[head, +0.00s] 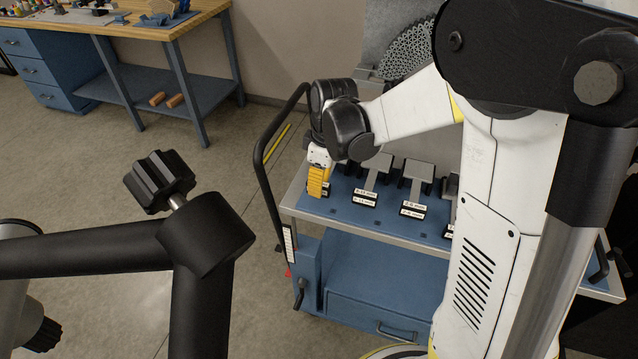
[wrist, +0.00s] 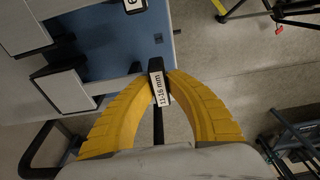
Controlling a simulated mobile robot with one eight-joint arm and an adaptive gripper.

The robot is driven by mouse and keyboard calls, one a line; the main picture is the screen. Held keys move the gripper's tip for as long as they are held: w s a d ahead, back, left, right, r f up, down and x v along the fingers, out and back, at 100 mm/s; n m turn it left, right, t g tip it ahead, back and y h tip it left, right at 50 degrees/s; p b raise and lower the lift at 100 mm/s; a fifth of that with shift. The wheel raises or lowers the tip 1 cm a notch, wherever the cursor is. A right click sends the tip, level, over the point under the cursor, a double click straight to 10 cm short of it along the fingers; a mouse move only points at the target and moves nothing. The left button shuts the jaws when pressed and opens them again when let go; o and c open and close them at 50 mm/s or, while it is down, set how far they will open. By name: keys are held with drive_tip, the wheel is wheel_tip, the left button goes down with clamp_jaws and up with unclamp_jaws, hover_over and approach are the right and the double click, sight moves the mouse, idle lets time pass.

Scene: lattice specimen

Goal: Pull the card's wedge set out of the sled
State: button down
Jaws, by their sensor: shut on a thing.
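My gripper (head: 319,180) has yellow fingers and reaches down at the left end of a cart's blue top. In the wrist view the fingers (wrist: 158,78) are closed on a black wedge set (wrist: 158,92) with a white label that reads 11-16 mm. It lies by the edge of the blue surface (wrist: 110,42); I cannot tell whether it is still seated in its sled. Other labelled sets stand to the right, one (head: 366,192) seeming to read 8-11 mm. A white strip (head: 290,243), perhaps the card, hangs on the cart's left side; its text is unreadable.
Grey blocks on black holders (head: 418,177) stand close to the right of my gripper. A black cart handle (head: 262,170) rises at the left. A wooden-topped workbench (head: 130,32) stands at the back left. Open floor lies between bench and cart.

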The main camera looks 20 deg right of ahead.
drive_tip(key=shift+s+a, duration=0.25)
drive_tip(key=shift+s, duration=0.1)
drive_tip(key=s+a, duration=0.4)
drive_tip(key=s, duration=0.1)
drive_tip(key=shift+s, duration=0.4)
idle(0.4)
drive_tip(key=shift+a, duration=0.1)
drive_tip(key=c, duration=1.4)
unclamp_jaws()
drive_tip(key=shift+o, duration=0.2)
wheel_tip(320, 180, up, 12)
drive_tip(key=d, duration=0.1)
drive_tip(key=shift+s, duration=0.4)
